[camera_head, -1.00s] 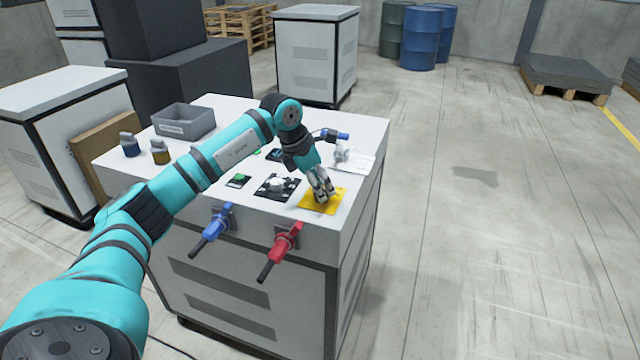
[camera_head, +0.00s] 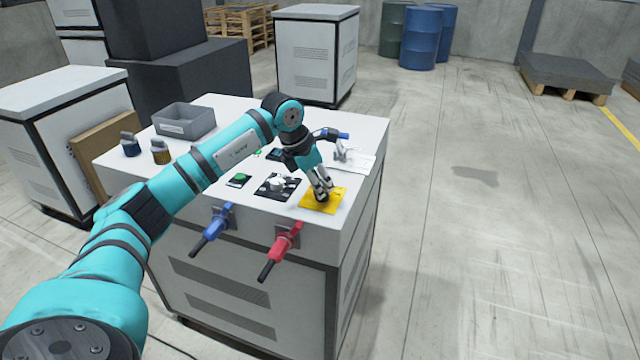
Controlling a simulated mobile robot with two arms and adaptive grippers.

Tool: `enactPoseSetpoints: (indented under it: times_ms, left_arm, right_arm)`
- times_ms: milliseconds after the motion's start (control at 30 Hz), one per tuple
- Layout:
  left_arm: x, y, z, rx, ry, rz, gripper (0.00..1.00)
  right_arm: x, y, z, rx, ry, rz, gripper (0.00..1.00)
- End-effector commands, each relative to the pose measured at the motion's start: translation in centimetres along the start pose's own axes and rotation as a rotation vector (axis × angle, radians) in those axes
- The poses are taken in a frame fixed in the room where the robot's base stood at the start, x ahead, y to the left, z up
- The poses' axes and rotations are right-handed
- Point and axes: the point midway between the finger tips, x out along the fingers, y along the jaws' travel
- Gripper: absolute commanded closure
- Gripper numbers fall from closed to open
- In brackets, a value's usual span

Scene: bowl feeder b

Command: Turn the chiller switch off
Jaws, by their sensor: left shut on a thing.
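My left gripper (camera_head: 322,195) points down over a yellow plate (camera_head: 313,206) at the front right of the white cabinet top (camera_head: 345,222). Its fingers are shut on a small dark knob at the middle of the plate. The fingers mostly hide the knob, so its angle cannot be told. No label naming the chiller switch can be read. A black plate with a white knob (camera_head: 277,184) lies just left of the gripper. My right gripper is not in view.
A blue-handled valve (camera_head: 212,230) and a red-handled valve (camera_head: 281,248) stick out from the cabinet's front. A grey bin (camera_head: 184,122), two padlocks (camera_head: 160,152) and a green button (camera_head: 239,179) are on the top. A blue-ended lever fitting and a paper (camera_head: 358,163) lie behind the gripper.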

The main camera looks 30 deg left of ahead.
Motion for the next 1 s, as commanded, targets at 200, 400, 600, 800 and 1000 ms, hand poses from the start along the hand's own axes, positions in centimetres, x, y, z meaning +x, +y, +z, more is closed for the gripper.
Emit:
enactPoseSetpoints:
  times_ms: [200,400,600,800,1000]
  left_arm:
    - [0.11,-0.17,-0.02,-0.128,0.001,0.053,1.00]
    - [0.16,-0.27,0.01,-0.297,0.001,0.123,1.00]
    - [0.22,-0.34,0.04,-0.472,0.001,0.196,1.00]
    - [0.30,-0.46,0.07,-0.648,0.003,0.268,1.00]
    - [0.31,-0.51,0.16,-0.824,0.003,0.341,1.00]
  right_arm:
    - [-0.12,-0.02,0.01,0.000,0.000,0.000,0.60]
    - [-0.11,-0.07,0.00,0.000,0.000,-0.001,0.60]
    - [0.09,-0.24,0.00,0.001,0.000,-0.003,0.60]
    - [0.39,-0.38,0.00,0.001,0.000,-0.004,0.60]
    - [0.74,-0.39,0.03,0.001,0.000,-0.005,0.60]
